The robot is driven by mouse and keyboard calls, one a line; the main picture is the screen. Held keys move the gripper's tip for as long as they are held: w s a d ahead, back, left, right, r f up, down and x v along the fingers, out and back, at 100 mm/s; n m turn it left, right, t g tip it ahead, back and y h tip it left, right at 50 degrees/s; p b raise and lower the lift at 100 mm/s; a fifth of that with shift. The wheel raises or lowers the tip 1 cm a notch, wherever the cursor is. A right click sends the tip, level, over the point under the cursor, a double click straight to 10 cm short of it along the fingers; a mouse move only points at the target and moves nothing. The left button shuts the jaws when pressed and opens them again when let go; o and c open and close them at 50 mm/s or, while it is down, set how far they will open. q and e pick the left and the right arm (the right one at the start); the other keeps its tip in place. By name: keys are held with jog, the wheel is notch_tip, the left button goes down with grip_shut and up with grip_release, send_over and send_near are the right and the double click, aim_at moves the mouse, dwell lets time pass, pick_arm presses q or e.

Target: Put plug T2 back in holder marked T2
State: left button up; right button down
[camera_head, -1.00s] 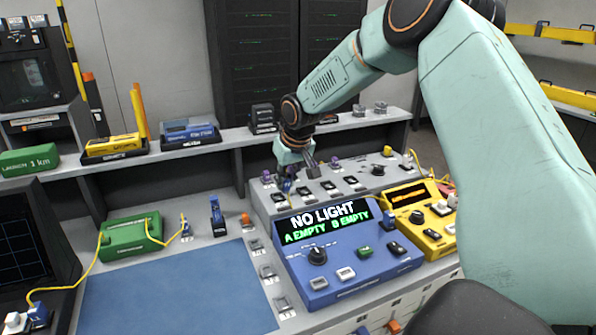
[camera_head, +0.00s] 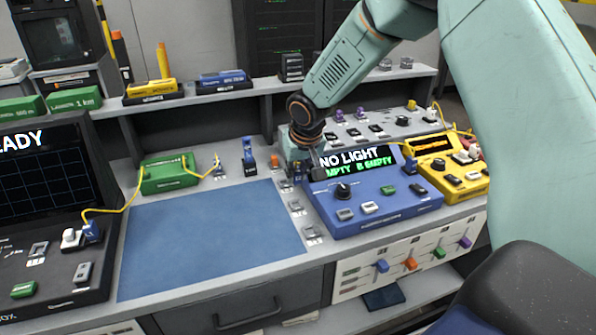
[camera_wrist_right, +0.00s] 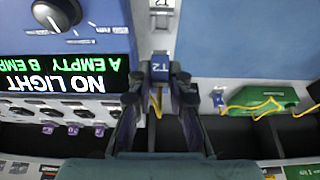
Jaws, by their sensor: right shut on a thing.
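Plug T2 (camera_wrist_right: 160,68) is blue with a "T2" label, seen between my right fingertips in the right wrist view. My right gripper (camera_wrist_right: 161,80) is shut on it. In the head view my right gripper (camera_head: 308,172) points down at the left edge of the blue meter, and the plug is mostly hidden there. Small grey holders (camera_head: 295,207) stand in a row on the bench between the blue mat and the meter. One holder (camera_wrist_right: 162,20) lies just beyond the plug in the wrist view. My left gripper is not in view.
The blue meter (camera_head: 395,206) reads "NO LIGHT" and stands right beside my right gripper. A yellow device (camera_head: 450,170) is further right. A green box (camera_head: 168,176) with yellow fibre and another blue plug (camera_head: 249,160) stand behind the blue mat (camera_head: 205,235), which is clear.

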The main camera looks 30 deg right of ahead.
aim_at(298, 184)
jog(key=shift+d+f, duration=0.1)
jog(key=shift+f, duration=0.3)
jog(key=shift+a+f+b, duration=0.25)
jog(key=shift+f+b, duration=0.65)
jog(key=shift+b, duration=0.2)
jog(key=shift+d+f+b, duration=0.2)
jog(key=shift+f+b, duration=0.7)
jog(key=shift+f, duration=0.6)
jog(key=shift+a+f+b, duration=0.15)
jog(key=shift+b, duration=0.3)
jog(key=shift+f+b, duration=0.35)
jog(key=shift+f, duration=0.2)
